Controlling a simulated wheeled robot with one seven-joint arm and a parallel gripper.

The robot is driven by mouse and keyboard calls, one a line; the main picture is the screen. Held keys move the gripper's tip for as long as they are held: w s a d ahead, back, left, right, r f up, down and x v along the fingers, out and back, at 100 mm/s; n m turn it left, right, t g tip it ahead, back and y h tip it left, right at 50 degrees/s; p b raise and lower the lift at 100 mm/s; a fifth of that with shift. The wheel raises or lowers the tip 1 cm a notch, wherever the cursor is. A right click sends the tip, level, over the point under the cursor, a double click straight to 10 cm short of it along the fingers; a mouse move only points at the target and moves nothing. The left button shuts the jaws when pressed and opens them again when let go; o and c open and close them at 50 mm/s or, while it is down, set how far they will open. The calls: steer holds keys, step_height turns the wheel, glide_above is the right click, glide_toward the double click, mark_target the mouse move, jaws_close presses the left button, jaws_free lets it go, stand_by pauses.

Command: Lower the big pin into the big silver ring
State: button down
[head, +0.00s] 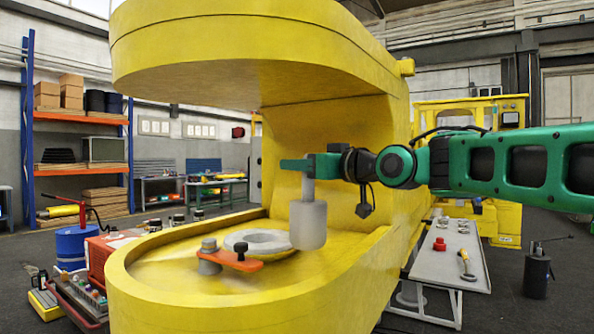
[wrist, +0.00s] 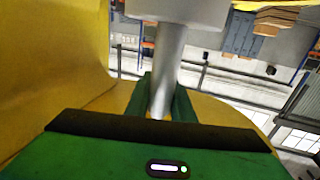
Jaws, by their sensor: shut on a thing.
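The big pin (head: 308,225) is a grey cylinder with a thinner stem on top. It hangs upright from my gripper (head: 308,164), whose green fingers are shut on the stem. In the wrist view, the fingers (wrist: 164,105) lie on both sides of the stem (wrist: 167,65), and part of the wide body (wrist: 185,10) shows at the top edge. The big silver ring (head: 235,242) lies flat in the lower yellow jaw. In the head view the pin overlaps the ring's right side and hides part of it. I cannot tell the exact gap between them.
The yellow boom (head: 170,300) surrounds the work space, with its upper jaw (head: 240,60) above my gripper. An orange plate (head: 230,258) with a grey post sits at the ring's near edge. A grey bench (head: 445,265) with small parts stands at the right.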

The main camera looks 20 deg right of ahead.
steer(key=shift+x, duration=9.25)
step_height(320, 180, down, 12)
steer(key=shift+r, duration=0.15)
steer(key=c, duration=1.5)
jaws_free()
steer(key=shift+s, duration=0.1)
steer(key=shift+o, duration=0.2)
steer(key=v, duration=0.7)
steer(key=shift+s, duration=0.1)
